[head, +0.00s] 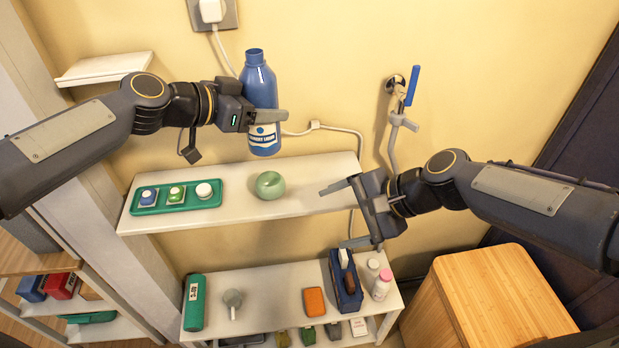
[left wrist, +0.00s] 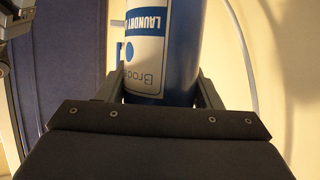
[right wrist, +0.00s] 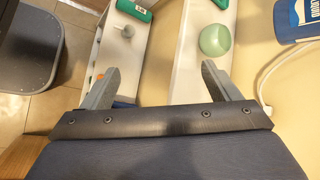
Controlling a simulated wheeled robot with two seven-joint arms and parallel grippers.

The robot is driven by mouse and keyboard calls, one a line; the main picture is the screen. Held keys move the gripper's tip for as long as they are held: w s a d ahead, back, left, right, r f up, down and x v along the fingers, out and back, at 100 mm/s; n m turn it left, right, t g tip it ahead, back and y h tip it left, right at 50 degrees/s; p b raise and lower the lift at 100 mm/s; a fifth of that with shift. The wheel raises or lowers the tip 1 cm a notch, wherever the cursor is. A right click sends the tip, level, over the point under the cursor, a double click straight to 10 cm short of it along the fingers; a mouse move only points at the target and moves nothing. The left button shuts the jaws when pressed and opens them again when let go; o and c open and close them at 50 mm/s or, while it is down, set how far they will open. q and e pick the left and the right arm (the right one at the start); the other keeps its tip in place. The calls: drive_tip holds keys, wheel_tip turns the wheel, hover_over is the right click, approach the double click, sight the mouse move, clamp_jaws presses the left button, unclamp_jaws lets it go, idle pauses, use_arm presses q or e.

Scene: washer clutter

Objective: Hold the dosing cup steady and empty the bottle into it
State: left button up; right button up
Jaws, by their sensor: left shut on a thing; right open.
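The blue bottle (head: 262,88) with a white laundry label is upright and open at the top, held above the upper shelf. My left gripper (head: 268,117) is shut on it; the left wrist view shows the bottle (left wrist: 178,50) between both fingers. A small round green cup (head: 270,185) stands on the upper shelf, below the bottle; I take it for the dosing cup. It also shows in the right wrist view (right wrist: 214,40). My right gripper (head: 336,216) is open and empty, to the right of the cup and apart from it.
The upper shelf (head: 325,172) also bears a green tray (head: 136,207) with several small items. The lower shelf (head: 262,290) holds a green cylinder (head: 194,302), an orange box (head: 314,302) and a blue caddy (head: 345,282). A tap (head: 398,115) is on the wall; a wooden cabinet (head: 495,290) stands right.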

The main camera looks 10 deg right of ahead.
sight(309, 202)
drive_tip(key=w+a+m+y, duration=0.1)
drive_tip(key=w+m, duration=0.2)
drive_tip(key=w, duration=0.1)
drive_tip(key=w+a+f+m+y, duration=0.1)
drive_tip(key=w+m, duration=0.2)
drive_tip(key=w+a+f+m+t+y, duration=0.1)
drive_tip(key=w+a+m, duration=0.1)
drive_tip(key=w+m, duration=0.2)
drive_tip(key=shift+w+y, duration=0.3)
drive_tip(key=shift+y, duration=0.1)
drive_tip(key=shift+w+a+f, duration=0.15)
drive_tip(key=x, duration=1.1)
drive_tip(key=shift+w+a, duration=0.25)
drive_tip(key=shift+a, duration=0.05)
drive_tip(key=c, duration=1.1)
drive_tip(key=shift+o, duration=0.2)
drive_tip(key=o, duration=1)
drive_tip(key=shift+c, duration=0.2)
